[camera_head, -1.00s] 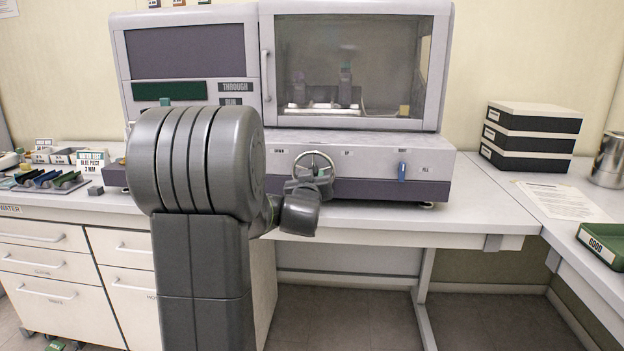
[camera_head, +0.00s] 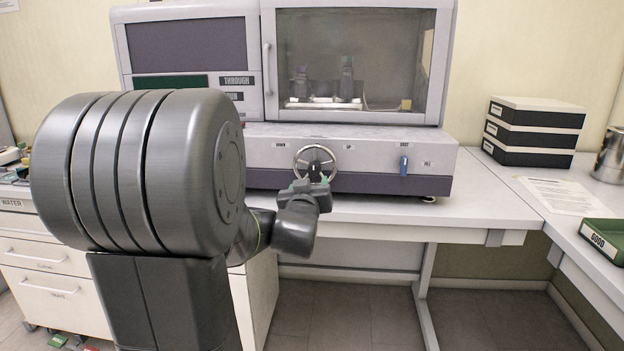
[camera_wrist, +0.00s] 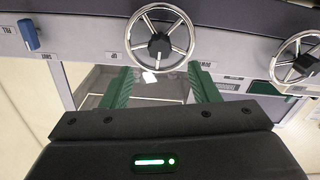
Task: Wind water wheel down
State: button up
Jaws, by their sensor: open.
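The water wheel (camera_head: 315,160) is a round metal handwheel with spokes and a dark hub, on the front of the grey test machine between the labels DOWN and UP. In the wrist view the wheel (camera_wrist: 160,41) shows upside down at the top middle. My gripper (camera_head: 312,186) is just below and in front of the wheel. In the wrist view its green fingers (camera_wrist: 160,82) are spread apart with nothing between them. The fingertips point toward the wheel's rim and appear apart from it.
A second handwheel (camera_wrist: 297,62) shows at the right of the wrist view. A blue lever (camera_head: 403,165) is to the right of the wheel. The machine's window (camera_head: 390,45) is above. Black boxes (camera_head: 530,135) and a green tray (camera_head: 603,240) stand on the right counter.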

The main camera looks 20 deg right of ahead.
aim_at(314, 171)
jog(key=v, duration=0.4)
jog(key=shift+s+a, duration=0.2)
jog(key=shift+s, duration=0.15)
jog(key=shift+w+d, duration=0.1)
jog(key=x, duration=1.3)
jog(key=shift+w+d, duration=0.2)
jog(key=shift+w, duration=0.05)
